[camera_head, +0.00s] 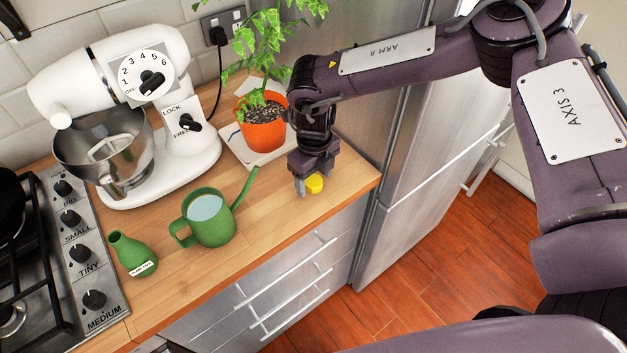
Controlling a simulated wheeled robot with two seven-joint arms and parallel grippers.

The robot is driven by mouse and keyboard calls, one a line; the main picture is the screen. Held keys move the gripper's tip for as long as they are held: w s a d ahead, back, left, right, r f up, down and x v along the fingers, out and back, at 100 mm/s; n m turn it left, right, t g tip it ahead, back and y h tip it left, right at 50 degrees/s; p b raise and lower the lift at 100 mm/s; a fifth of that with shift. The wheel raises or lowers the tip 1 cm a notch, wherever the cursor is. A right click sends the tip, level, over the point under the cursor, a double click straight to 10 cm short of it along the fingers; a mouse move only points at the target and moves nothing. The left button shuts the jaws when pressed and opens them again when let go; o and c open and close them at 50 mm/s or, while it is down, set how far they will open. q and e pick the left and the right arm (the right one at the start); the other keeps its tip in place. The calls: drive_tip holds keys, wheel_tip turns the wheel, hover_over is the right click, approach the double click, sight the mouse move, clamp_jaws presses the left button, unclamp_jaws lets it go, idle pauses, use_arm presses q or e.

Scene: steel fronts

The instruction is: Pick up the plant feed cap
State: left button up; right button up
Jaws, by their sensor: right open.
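A small yellow cap (314,184) is on the wooden counter near its right end, at the tip of my right gripper. My right gripper (306,187) points down from above and is open, with its fingers right at the cap. One finger shows to the left of the cap; the other is hard to make out, so I cannot tell whether the cap is between them. A small green bottle (133,254) with a white label and no cap on its neck stands at the front left of the counter. My left gripper does not show.
A green watering can (211,219) with water stands left of my gripper. An orange potted plant (263,128) on a light tray is close behind it. A white stand mixer (172,120) and a stove (66,235) are further left. A steel fridge (420,170) borders the counter's right end.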

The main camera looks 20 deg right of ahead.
drive_tip(key=c, duration=1.1)
drive_tip(key=shift+o, duration=0.2)
drive_tip(key=shift+r, duration=0.1)
